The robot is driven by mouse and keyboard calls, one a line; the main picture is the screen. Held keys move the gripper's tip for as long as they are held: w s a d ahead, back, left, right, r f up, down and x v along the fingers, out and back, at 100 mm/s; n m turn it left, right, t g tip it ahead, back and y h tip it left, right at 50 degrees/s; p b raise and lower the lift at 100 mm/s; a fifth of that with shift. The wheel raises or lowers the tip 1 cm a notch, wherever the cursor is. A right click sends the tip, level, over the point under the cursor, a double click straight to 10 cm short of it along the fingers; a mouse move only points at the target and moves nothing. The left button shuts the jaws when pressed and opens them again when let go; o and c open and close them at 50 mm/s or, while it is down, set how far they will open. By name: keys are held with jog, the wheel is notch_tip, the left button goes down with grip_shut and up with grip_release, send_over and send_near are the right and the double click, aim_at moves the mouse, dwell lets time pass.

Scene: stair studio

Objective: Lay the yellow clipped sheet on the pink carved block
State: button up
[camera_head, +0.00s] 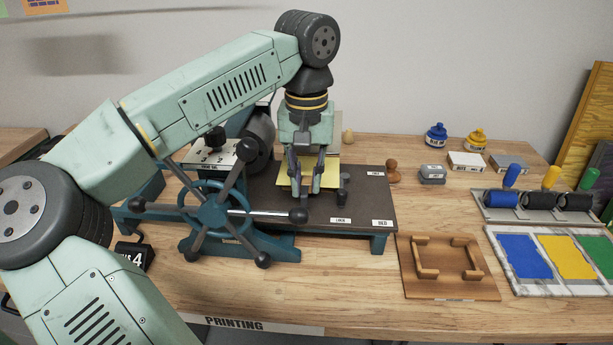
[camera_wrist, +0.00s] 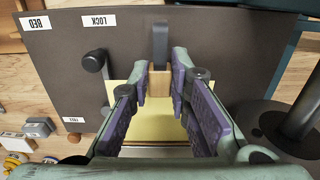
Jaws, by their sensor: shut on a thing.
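The yellow sheet (camera_head: 287,182) is over the dark press bed, below my gripper (camera_head: 307,178). In the wrist view the sheet (camera_wrist: 150,132) spreads under and between my fingers. My gripper (camera_wrist: 160,84) is shut on the small wooden clip (camera_wrist: 160,80) at the sheet's edge. I cannot tell whether the sheet rests on something or hangs just above it. The pink carved block does not show in either view; the sheet and my gripper cover that part of the bed.
The press bed (camera_head: 370,213) has dark posts beside the sheet, one being a knobbed post (camera_wrist: 93,62). The teal press wheel (camera_head: 221,208) stands at the left. A wooden jig (camera_head: 447,285), ink tray (camera_head: 525,290) and rollers (camera_head: 535,203) lie at the right.

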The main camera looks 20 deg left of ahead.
dwell(0.4)
jog(key=o, duration=0.8)
jog(key=shift+f, duration=0.1)
jog(key=shift+o, duration=0.2)
jog(key=shift+r+p, duration=1.35)
jog(key=shift+r, duration=0.25)
jog(key=shift+r+p, duration=0.3)
jog(key=shift+r, duration=2.15)
jog(key=shift+s+f, duration=0.1)
